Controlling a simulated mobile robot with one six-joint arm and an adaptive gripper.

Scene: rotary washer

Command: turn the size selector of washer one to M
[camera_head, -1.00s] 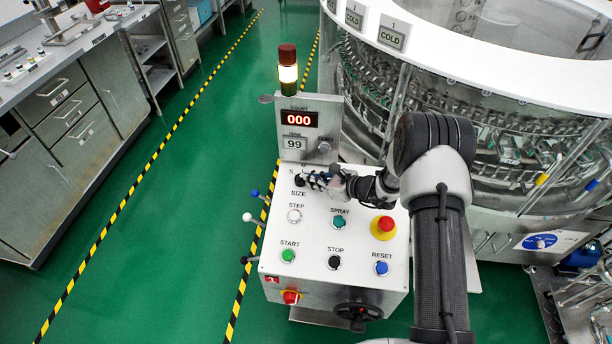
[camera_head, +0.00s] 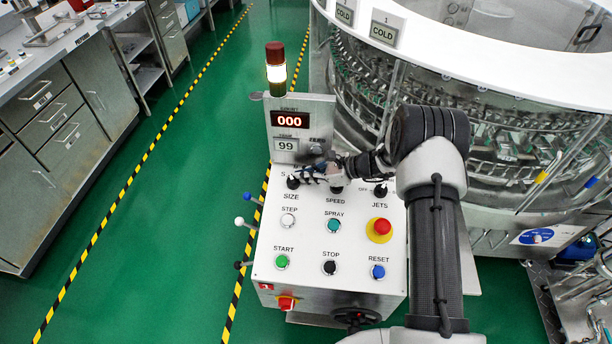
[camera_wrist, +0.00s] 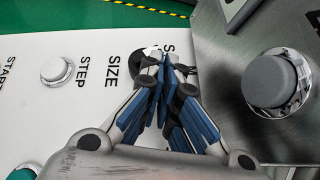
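The SIZE selector (camera_head: 293,183) of the washer is a small black knob at the upper left of the white control panel (camera_head: 310,250). An S mark shows at its upper left; the other size marks are hidden behind my gripper, and I cannot read the knob's pointer. My gripper (camera_head: 312,174) is just right of the knob and appears to be above the panel. In the wrist view, my gripper (camera_wrist: 168,65) has its blue-padded fingers closed together at the tips, which partly cover the black knob (camera_wrist: 148,68). I see nothing held between them.
The SPEED knob (camera_head: 336,188) and JETS knob (camera_head: 380,190) are in the same row. Below are the STEP (camera_head: 288,220) and SPRAY (camera_head: 334,226) buttons and a red emergency stop (camera_head: 381,227). An upright display box (camera_head: 301,130) with a grey knob (camera_wrist: 270,82) rises close behind my gripper.

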